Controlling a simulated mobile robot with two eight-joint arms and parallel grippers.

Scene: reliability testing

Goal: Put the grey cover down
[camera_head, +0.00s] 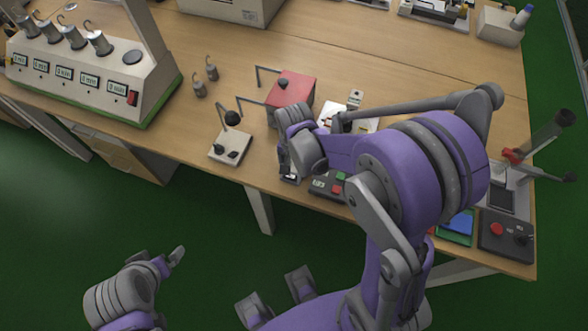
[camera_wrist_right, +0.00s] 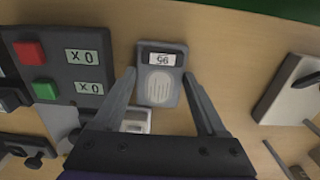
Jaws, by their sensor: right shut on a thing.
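My right gripper (camera_wrist_right: 158,72) has its two fingers on either side of a small grey piece (camera_wrist_right: 160,85) with a display and a pale oval pad. I cannot tell for sure that this piece is the grey cover, or whether it rests on the table. In the head view my right gripper (camera_head: 290,158) is low over the front of the wooden table, and the end of the grey piece (camera_head: 289,178) shows just below it. My left gripper (camera_head: 172,259) is off the table at the lower left; its finger gap is not clear.
A dark control box (camera_wrist_right: 72,65) with red and green buttons stands close beside the grey piece. A pale box (camera_head: 230,146) with a black knob and a red block (camera_head: 291,91) stand nearby. The table's front edge (camera_head: 180,138) is close.

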